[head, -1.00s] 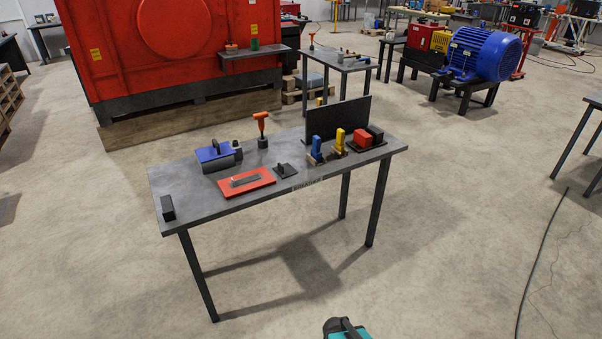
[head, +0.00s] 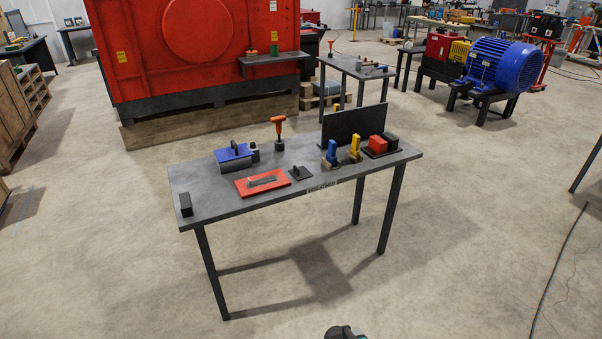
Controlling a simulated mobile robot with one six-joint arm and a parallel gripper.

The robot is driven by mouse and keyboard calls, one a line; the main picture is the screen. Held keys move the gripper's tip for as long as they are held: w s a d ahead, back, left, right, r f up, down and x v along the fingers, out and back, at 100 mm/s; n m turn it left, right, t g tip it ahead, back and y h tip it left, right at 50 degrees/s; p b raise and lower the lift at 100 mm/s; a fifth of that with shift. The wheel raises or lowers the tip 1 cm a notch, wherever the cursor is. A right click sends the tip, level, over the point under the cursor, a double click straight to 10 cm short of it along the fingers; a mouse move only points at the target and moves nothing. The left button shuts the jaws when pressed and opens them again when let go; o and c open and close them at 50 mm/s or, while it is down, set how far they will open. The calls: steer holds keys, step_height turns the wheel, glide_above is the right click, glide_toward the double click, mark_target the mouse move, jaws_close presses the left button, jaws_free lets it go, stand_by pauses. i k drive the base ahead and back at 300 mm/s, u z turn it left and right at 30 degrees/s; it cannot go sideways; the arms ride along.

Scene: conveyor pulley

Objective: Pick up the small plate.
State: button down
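A small dark plate (head: 300,174) with an upright knob lies on the grey table (head: 216,198), near its front edge. It sits just right of a red flat plate (head: 246,189) that carries a grey strip. Which of these the task means by the small plate is not certain from size alone, but the dark one is the smaller. Only a dark, rounded piece of my arm with a bit of teal shows at the bottom edge, well in front of the table. My gripper's fingers are not visible, and nothing of mine touches the table.
On the table stand a blue block tool (head: 233,155), an orange-handled tool (head: 279,128), a black block (head: 185,204), blue and yellow upright pieces, a red block (head: 377,145) and a dark upright panel (head: 353,124). The floor before the table is clear. A cable (head: 553,270) lies at right.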

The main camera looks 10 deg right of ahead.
mark_target(301, 169)
steer(key=u, duration=0.1)
steer(key=i, duration=0.9)
steer(key=u, duration=1)
steer(key=k, duration=0.3)
steer(key=u, duration=0.5)
